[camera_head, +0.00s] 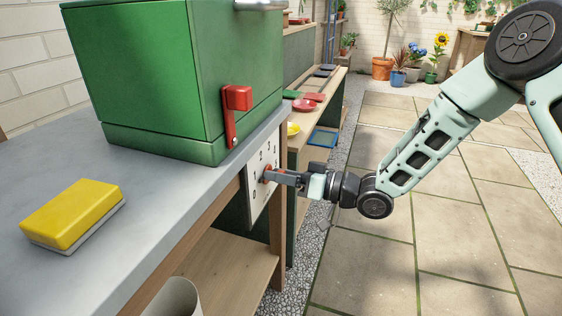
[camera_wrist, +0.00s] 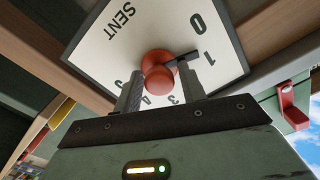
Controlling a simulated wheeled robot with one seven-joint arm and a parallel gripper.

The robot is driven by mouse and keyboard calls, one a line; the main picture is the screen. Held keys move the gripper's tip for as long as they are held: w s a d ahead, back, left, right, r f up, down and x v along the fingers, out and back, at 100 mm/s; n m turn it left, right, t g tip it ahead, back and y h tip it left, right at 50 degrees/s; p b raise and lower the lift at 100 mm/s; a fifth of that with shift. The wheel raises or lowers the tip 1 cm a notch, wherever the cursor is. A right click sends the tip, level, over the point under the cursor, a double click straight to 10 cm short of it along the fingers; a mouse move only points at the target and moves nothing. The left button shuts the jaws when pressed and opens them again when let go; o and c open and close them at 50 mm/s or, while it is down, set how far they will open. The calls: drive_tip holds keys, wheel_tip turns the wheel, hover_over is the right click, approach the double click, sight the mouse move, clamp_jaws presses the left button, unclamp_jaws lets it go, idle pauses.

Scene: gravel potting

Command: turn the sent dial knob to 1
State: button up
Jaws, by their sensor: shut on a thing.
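The dial panel (camera_wrist: 107,56) is a white plate marked SENT with numerals around a red knob (camera_wrist: 158,60). In the head view the panel (camera_head: 256,200) hangs upright on the side of the grey bench, below the green box. The knob's dark pointer (camera_wrist: 182,60) points toward the 1, its tip close beside that numeral; the 0 lies above it in the wrist view. My gripper (camera_wrist: 160,78) is shut on the knob, one finger on each side. In the head view my gripper (camera_head: 274,176) reaches the panel from the right and hides most of the knob.
A green box (camera_head: 150,80) with a red lever (camera_head: 235,105) stands on the bench (camera_head: 150,215) above the panel. A yellow sponge (camera_head: 72,214) lies on the bench. Shelves with coloured dishes (camera_head: 304,104) stand behind. The paved floor (camera_head: 450,230) at right is clear.

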drive_tip(key=shift+m+p, duration=1.1)
drive_tip(key=shift+p, duration=0.05)
drive_tip(key=o, duration=0.7)
drive_tip(key=shift+c, duration=0.2)
drive_tip(key=shift+d, duration=0.1)
drive_tip(key=p+v, duration=0.2)
drive_tip(key=v, duration=1.5)
drive_tip(key=shift+p, duration=0.4)
